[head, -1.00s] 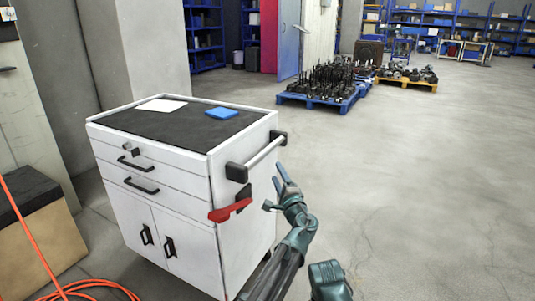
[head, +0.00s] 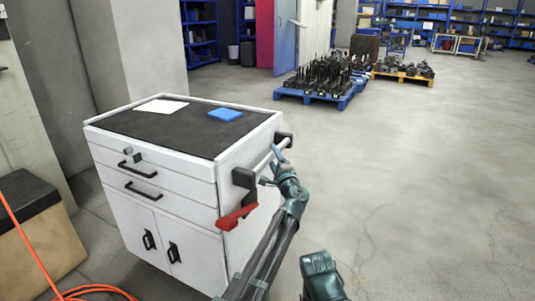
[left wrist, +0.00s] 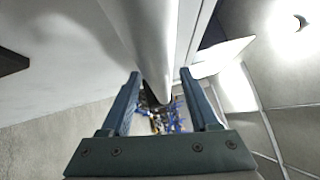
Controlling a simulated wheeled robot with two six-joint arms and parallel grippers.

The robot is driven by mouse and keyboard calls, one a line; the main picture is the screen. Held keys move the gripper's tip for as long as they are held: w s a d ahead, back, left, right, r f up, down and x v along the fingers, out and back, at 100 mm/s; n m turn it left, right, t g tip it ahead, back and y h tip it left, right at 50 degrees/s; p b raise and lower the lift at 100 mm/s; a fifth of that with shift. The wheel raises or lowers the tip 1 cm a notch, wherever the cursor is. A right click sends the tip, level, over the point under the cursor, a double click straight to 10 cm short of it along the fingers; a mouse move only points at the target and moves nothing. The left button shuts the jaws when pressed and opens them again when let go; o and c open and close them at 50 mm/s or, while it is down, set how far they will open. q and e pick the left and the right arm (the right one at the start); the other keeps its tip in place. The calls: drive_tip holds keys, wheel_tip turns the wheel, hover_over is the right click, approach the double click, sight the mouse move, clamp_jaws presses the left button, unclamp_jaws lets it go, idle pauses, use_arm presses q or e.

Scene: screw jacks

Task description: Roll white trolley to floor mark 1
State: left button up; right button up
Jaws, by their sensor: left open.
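The white trolley (head: 182,225) stands upright at the left of the head view, with drawers, two doors and a dark top. Its light push bar (head: 269,159) sits between black brackets on the right side. A red lever (head: 237,217) sticks out below the bar. My left gripper (head: 271,166) is open at the bar. In the left wrist view the bar (left wrist: 150,45) runs between the open fingers (left wrist: 160,76); I cannot tell whether they touch it. I see no floor mark.
A white sheet (head: 161,106) and a blue item (head: 225,115) lie on the trolley top. An orange hose (head: 95,288) and a box (head: 45,235) are at the left. A blue pallet (head: 320,98) with dark parts stands behind. The floor at the right is clear.

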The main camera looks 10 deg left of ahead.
use_arm(q)
drive_tip(key=shift+w+a, duration=0.1)
drive_tip(key=shift+w, duration=0.05)
clamp_jaws()
idle(1.4)
